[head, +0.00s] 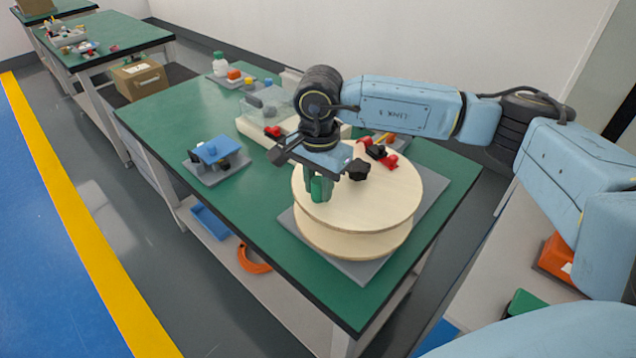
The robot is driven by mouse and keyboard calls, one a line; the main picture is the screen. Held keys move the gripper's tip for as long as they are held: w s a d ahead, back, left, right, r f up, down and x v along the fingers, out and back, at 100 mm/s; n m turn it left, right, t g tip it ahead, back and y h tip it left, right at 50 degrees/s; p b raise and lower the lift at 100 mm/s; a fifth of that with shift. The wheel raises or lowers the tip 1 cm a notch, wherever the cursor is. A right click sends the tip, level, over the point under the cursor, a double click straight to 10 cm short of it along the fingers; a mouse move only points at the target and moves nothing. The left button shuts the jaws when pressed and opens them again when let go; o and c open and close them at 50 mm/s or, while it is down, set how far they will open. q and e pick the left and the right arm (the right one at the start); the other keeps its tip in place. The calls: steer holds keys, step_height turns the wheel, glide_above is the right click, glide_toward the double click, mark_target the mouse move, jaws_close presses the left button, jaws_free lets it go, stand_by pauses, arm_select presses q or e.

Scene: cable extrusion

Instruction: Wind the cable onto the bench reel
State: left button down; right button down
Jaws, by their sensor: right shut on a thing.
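The bench reel (385,205) is a pale wooden spool with two round flanges, lying flat on a grey base plate (366,271) at the near end of the green bench. A black star knob (358,169) sits near the middle of its top. My right gripper (314,181) points down over the left part of the top flange. It is shut on a green upright handle (320,190) there; the gripper partly hides the handle. I cannot make out any cable between the flanges or on the bench. My left gripper is not in view.
A blue-topped fixture on a grey plate (205,176) stands left of the reel. Red-handled tools (388,162) lie behind it. A clear bin (268,104) and a tray with a bottle (219,65) stand farther back. An orange curved piece (253,262) is on the lower shelf.

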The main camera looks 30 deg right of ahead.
steer(key=c, duration=1.1)
jaws_free()
steer(key=shift+c, duration=0.2)
step_height(320, 180, up, 14)
steer(key=p, duration=0.1)
steer(key=shift+f, duration=0.25)
